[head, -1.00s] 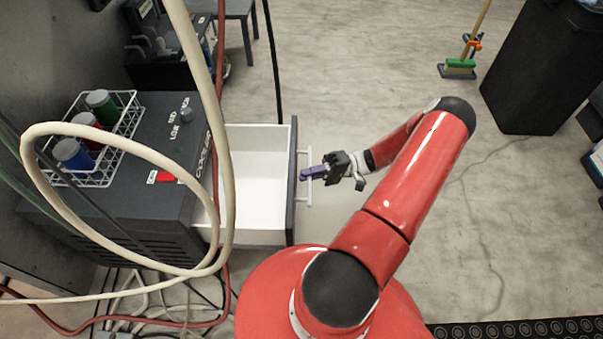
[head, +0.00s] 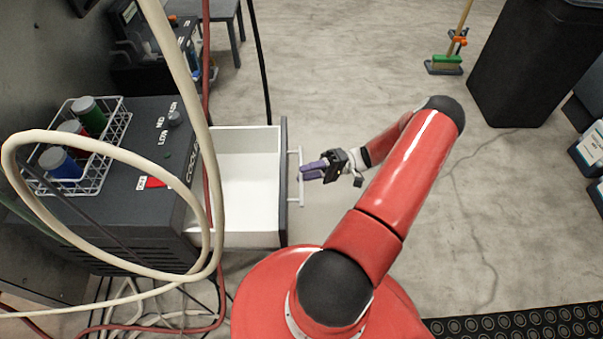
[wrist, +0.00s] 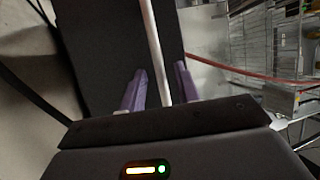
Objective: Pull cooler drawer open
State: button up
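The dark grey cooler (head: 150,112) stands at left in the head view. Its white-lined drawer (head: 250,190) is pulled out toward the right, with the inside showing empty. A white bar handle (head: 296,195) stands off the dark drawer front (head: 283,215). My gripper (head: 304,171) is at the handle's right side, its purple fingers parted and its tips close to the bar. In the wrist view the fingers (wrist: 160,78) are apart, with the handle bar (wrist: 152,45) running between them in the picture and the dark drawer front (wrist: 95,45) beyond. Contact with the bar cannot be told.
A white wire basket (head: 118,130) with three canisters sits on the cooler. A cream hose (head: 190,75) and a red hose loop in front of it. A broom (head: 447,62) and a black bin (head: 530,70) stand at back right.

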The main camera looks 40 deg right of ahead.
jog(key=v, duration=0.5)
jog(key=shift+s+d+f, duration=0.1)
jog(key=shift+d, duration=0.2)
